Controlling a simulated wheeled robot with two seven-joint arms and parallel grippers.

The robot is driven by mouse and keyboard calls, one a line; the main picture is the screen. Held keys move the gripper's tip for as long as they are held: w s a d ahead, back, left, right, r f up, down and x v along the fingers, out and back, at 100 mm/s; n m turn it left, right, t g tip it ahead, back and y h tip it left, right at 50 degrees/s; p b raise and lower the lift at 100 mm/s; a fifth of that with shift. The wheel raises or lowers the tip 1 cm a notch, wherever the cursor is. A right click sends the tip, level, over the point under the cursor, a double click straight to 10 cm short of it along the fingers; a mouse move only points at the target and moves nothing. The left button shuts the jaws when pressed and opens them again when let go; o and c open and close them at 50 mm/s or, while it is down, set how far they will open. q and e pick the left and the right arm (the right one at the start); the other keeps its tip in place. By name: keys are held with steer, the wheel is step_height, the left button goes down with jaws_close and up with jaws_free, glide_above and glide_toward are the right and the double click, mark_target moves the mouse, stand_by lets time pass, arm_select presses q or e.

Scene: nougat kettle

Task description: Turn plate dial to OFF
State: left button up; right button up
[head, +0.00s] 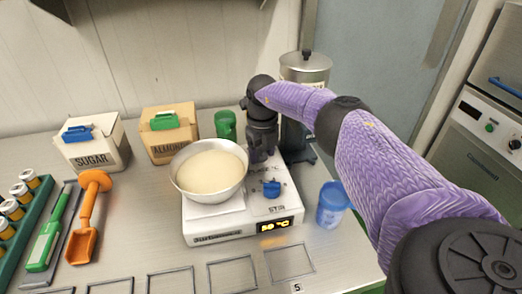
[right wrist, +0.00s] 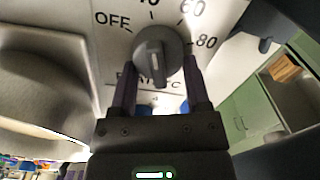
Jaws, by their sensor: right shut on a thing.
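The white hot plate (head: 240,215) stands on the steel bench, with a metal bowl (head: 208,195) of pale liquid on top and a lit display reading in °C. My right gripper (head: 262,152) reaches down at the plate's back right. In the right wrist view the round grey plate dial (right wrist: 155,62) sits between the two dark fingers, which are shut on it. Its raised grip stands nearly upright, its upper end near the top tick. OFF is printed at its left, 60 and 80 at its right. The gripper hides the dial in the head view. My left gripper is out of view.
A blue STIR knob (head: 272,188) is on the plate's front right. Sugar (head: 92,150) and almond (head: 172,145) boxes and an orange scoop (head: 86,235) are at left.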

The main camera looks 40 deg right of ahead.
steer(key=n, duration=0.1)
steer(key=n+b, duration=0.1)
steer(key=n, duration=0.3)
steer(key=shift+d, duration=0.3)
steer(key=shift+w+d+n+b, duration=0.1)
steer(key=shift+n+b, duration=0.25)
steer(key=shift+n, duration=0.7)
steer(key=shift+w+d+n+b, duration=0.1)
steer(key=shift+n+b, duration=0.25)
steer(key=shift+n, duration=0.7)
steer(key=o, duration=1.3)
step_height(320, 180, up, 10)
steer(key=shift+p, duration=1.15)
